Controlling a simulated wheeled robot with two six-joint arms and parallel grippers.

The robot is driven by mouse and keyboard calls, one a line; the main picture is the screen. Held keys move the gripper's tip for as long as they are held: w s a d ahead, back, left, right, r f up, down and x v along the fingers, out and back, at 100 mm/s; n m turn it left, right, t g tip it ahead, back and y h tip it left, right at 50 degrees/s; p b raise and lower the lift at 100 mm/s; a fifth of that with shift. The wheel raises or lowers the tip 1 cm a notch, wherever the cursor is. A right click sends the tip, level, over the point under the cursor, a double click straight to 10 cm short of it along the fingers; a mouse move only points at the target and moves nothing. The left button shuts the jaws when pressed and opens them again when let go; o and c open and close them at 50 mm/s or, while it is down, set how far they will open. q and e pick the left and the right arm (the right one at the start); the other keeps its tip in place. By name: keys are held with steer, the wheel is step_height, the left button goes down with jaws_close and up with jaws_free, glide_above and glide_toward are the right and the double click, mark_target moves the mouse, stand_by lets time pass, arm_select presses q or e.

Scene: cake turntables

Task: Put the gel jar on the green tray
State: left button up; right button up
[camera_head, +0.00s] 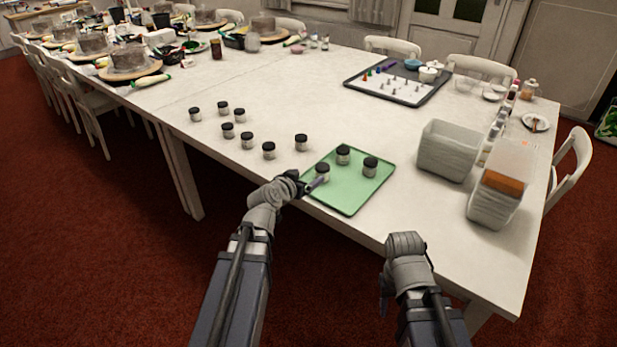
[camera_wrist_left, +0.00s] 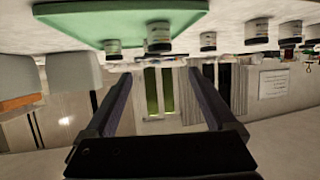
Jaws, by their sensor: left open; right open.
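Several small jars with dark lids and pale bodies stand upright on the white table, such as one jar (camera_head: 301,143) just left of the tray. I cannot tell which is meant by the gel jar. The green tray (camera_head: 346,199) lies near the table's front edge with three similar jars on it, one of them a near-left jar (camera_head: 322,173). My left gripper (camera_head: 318,184) is open, at the tray's left front side close to that jar. In the left wrist view it (camera_wrist_left: 160,90) is empty between the fingers. My right gripper (camera_head: 384,290) is open, before the table edge, partly hidden.
Two clear bins (camera_head: 449,150) stand right of the tray. A dark-rimmed board (camera_head: 398,80) with small pieces lies behind it. Cake turntables (camera_head: 130,68) crowd the far left. The table between the loose jars and the board is clear.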

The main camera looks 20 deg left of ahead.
arm_select(q)
steer(key=s+d+f+m+g+h, duration=0.1)
steer(key=s+d+f+g, duration=0.35)
steer(key=d, duration=0.35)
steer(key=s+d+f+m+g+h, duration=0.1)
steer(key=s+d+f+m+g, duration=0.15)
steer(key=s+d+f, duration=0.4)
steer(key=s+d+f+g+y, duration=0.1)
steer(key=s+d+g+y, duration=0.1)
steer(key=s, duration=0.4)
steer(key=s+d+f+n+g+y, duration=0.1)
steer(key=s+d+g+y, duration=0.1)
steer(key=s, duration=0.5)
steer(key=g+y, duration=0.1)
steer(key=g, duration=0.1)
steer(key=shift+f+g, duration=0.2)
steer(key=shift+g, duration=0.2)
